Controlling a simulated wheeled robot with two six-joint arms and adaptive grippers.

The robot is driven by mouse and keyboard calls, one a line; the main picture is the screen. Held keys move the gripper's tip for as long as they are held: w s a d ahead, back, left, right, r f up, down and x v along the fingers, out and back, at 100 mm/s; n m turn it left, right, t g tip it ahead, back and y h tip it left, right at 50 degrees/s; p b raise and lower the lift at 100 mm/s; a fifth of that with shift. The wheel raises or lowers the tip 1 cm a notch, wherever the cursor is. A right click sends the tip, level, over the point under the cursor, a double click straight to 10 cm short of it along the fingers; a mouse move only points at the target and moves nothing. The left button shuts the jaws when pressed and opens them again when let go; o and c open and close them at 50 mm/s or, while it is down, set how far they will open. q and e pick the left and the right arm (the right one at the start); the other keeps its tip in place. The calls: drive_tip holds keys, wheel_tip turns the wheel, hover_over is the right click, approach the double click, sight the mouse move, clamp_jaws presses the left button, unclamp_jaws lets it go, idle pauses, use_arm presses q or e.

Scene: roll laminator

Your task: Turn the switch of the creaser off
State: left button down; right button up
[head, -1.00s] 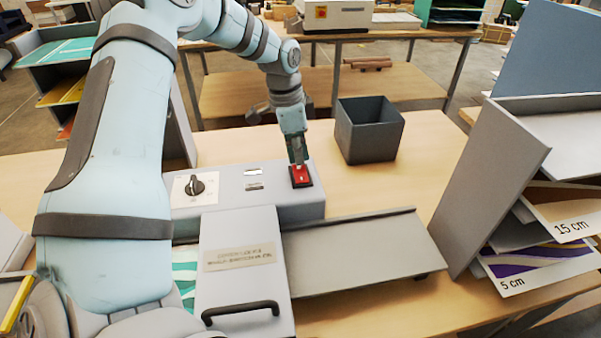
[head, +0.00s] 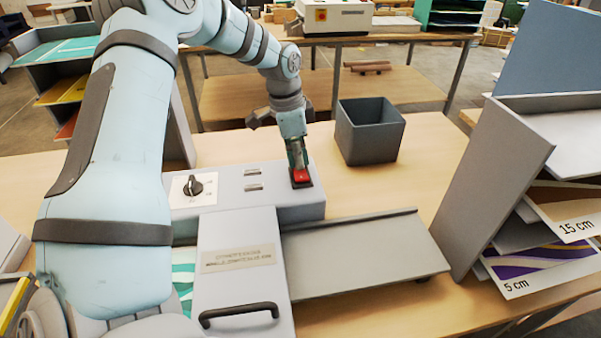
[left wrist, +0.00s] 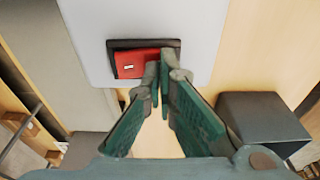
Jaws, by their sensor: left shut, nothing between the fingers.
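The creaser (head: 232,240) is a grey machine on the wooden table, with a black rotary knob (head: 194,187) at its left. Its red rocker switch (head: 301,175) sits in a black frame at the right end of the top. My left gripper (head: 299,165) is shut and empty, pointing down at the switch's far part. In the left wrist view the fingertips (left wrist: 162,72) are at the edge of the red switch (left wrist: 140,63) and cover part of it. I cannot tell whether they touch it. My right gripper is not in view.
A dark open bin (head: 369,130) stands behind and right of the switch. A grey sloping tray (head: 365,255) extends from the creaser's right side. A grey rack (head: 500,175) with labelled sheets stands at the right. Bare table lies between bin and rack.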

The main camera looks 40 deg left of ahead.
use_arm(q)
wheel_tip(320, 180, up, 7)
drive_tip(key=p, duration=0.4)
drive_tip(key=shift+p, duration=0.4)
